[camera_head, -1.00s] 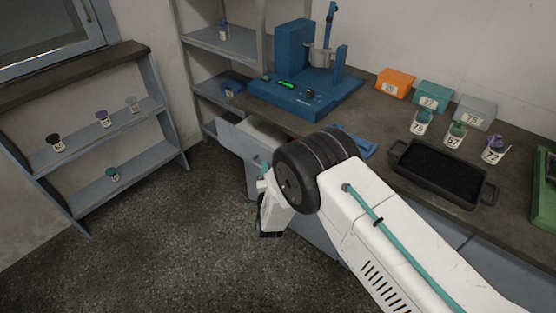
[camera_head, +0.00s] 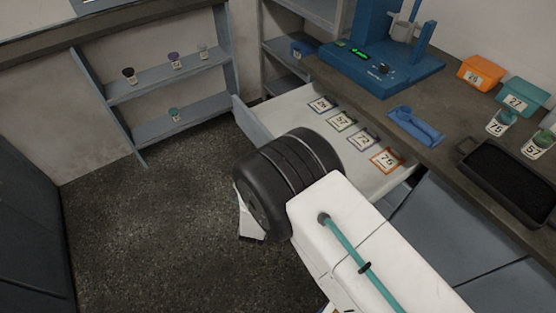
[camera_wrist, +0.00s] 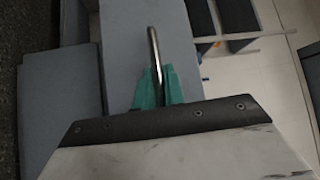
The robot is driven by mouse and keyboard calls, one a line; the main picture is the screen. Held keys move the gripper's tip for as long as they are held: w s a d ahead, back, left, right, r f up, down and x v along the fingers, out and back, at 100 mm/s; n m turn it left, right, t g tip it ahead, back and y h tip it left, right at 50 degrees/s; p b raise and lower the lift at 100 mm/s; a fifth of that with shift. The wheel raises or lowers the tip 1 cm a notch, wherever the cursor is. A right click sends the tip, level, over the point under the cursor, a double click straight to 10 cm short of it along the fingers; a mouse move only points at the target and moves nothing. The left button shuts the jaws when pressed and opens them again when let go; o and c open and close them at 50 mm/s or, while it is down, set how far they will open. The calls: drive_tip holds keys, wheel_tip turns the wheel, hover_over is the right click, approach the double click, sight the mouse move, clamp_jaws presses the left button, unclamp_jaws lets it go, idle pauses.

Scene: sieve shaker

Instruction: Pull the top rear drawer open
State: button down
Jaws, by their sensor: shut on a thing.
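The top rear drawer (camera_head: 300,112) stands well open below the counter in the head view. Its pale floor holds several numbered cards, among them an orange-framed one marked 75 (camera_head: 387,160). In the wrist view the drawer's grey front (camera_wrist: 188,75) fills the middle, with a metal bar handle (camera_wrist: 154,52) on it. My gripper (camera_wrist: 153,84) has teal fingers closed around the lower end of that handle. In the head view my arm hides the gripper, the handle and much of the drawer front.
The blue sieve shaker (camera_head: 380,60) stands on the counter above the drawer. A blue tool (camera_head: 415,126), a black tray (camera_head: 510,180) and labelled boxes and jars lie to its right. A low shelf (camera_head: 170,85) stands at the left. The floor (camera_head: 150,220) between is clear.

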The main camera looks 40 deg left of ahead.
drive_tip(key=shift+s, duration=0.35)
drive_tip(key=c, duration=1.5)
unclamp_jaws()
drive_tip(key=shift+a, duration=0.1)
drive_tip(key=v, duration=0.7)
drive_tip(key=shift+s+d, duration=0.25)
drive_tip(key=shift+s, duration=0.05)
drive_tip(key=shift+f, duration=0.15)
